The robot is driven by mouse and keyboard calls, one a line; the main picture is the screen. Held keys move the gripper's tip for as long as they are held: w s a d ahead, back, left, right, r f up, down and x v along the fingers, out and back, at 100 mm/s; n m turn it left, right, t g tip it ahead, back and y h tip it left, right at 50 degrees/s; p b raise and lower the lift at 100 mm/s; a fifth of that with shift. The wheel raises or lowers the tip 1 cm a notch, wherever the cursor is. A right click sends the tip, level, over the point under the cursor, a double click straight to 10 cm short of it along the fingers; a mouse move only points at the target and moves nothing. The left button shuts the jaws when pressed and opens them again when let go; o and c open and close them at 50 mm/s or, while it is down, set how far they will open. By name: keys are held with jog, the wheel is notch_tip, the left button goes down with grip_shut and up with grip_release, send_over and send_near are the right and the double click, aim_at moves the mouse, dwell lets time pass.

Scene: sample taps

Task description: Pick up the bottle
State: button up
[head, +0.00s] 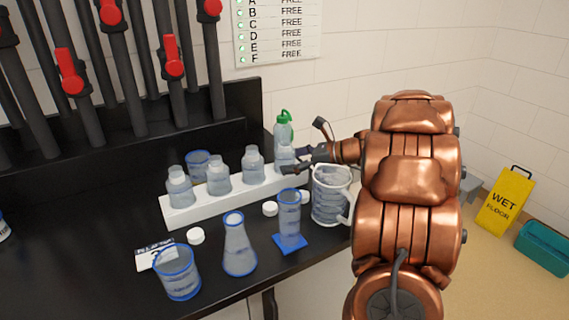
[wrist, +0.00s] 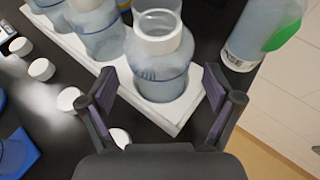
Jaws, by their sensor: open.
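Several clear, open-necked bottles stand upright in a row on a white rack (head: 237,196) on the black bench. The bottle at the rack's right end (head: 284,156) is partly hidden by my gripper (head: 304,158) in the head view. In the wrist view this bottle (wrist: 160,72) stands upright at the rack's end, just ahead of and between the spread fingers of my gripper (wrist: 160,92). The fingers are open, with a visible gap on each side of the bottle. Neighbouring bottles (wrist: 98,28) stand to its left.
A green-topped wash bottle (head: 283,134) stands behind the rack, close to the right finger in the wrist view (wrist: 258,35). A large jug (head: 329,195), a cylinder on a blue base (head: 289,215), a flask (head: 238,245), a beaker (head: 178,275) and loose white caps (head: 196,236) stand in front.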

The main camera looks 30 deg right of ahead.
jog(key=shift+x, duration=1.25)
jog(key=c, duration=1.2)
jog(key=shift+c, duration=0.2)
